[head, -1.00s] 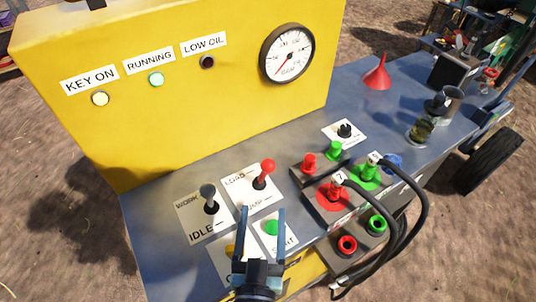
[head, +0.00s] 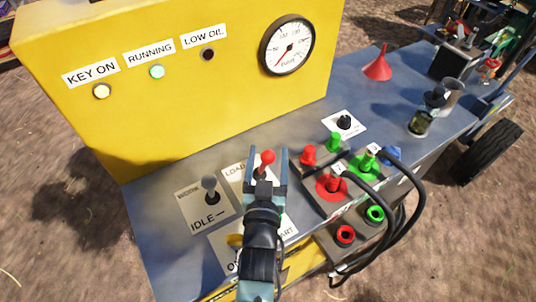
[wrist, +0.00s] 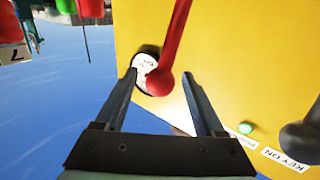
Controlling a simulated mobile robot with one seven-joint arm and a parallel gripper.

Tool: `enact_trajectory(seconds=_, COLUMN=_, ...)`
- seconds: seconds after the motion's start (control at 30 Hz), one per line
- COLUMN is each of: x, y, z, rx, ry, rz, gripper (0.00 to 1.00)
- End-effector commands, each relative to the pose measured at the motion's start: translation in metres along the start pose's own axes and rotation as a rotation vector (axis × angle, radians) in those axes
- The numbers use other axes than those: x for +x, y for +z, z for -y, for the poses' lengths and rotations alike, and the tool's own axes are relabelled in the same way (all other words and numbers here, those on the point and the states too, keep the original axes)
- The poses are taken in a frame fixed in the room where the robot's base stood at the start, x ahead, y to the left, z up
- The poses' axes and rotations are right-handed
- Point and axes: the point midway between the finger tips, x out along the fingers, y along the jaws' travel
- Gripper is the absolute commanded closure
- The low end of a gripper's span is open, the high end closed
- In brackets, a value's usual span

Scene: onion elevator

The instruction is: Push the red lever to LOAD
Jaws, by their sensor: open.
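The red lever (head: 267,157) stands on the grey panel, on a white label plate (head: 232,170). In the head view, LOAD is partly readable on the plate's upper part; its lower part is hidden by my gripper. My gripper (head: 266,154) is open, its two fingers on either side of the lever's red knob. In the wrist view the red lever (wrist: 177,40) reaches down from the top, its knob between the fingertips of my gripper (wrist: 159,77). Contact cannot be told. The lever's base is hidden in the head view.
A grey lever (head: 209,184) on the WORK/IDLE plate stands close at left. Red and green hydraulic fittings with black hoses (head: 410,190) stand close at right. The yellow panel (head: 190,110) with lights and a gauge (head: 287,48) rises behind. A red funnel (head: 378,66) is farther right.

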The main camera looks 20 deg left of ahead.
Motion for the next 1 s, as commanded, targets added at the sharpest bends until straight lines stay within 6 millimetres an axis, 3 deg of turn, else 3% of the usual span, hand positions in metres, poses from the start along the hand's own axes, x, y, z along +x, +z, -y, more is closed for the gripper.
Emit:
enact_trajectory(seconds=0.23, x=0.0008, y=-0.0001, z=0.0, rx=0.0, ry=0.0, rz=0.0, gripper=0.29)
enact_trajectory(seconds=0.27, x=0.0008, y=-0.0001, z=0.0, rx=0.0, ry=0.0, rz=0.0, gripper=0.33)
enact_trajectory(seconds=0.63, x=0.0005, y=0.0, z=0.0, rx=0.0, ry=0.0, rz=0.0, gripper=0.99)
enact_trajectory(seconds=1.0, x=0.0004, y=0.0001, z=0.0001, rx=0.0, ry=0.0, rz=0.0, gripper=1.0)
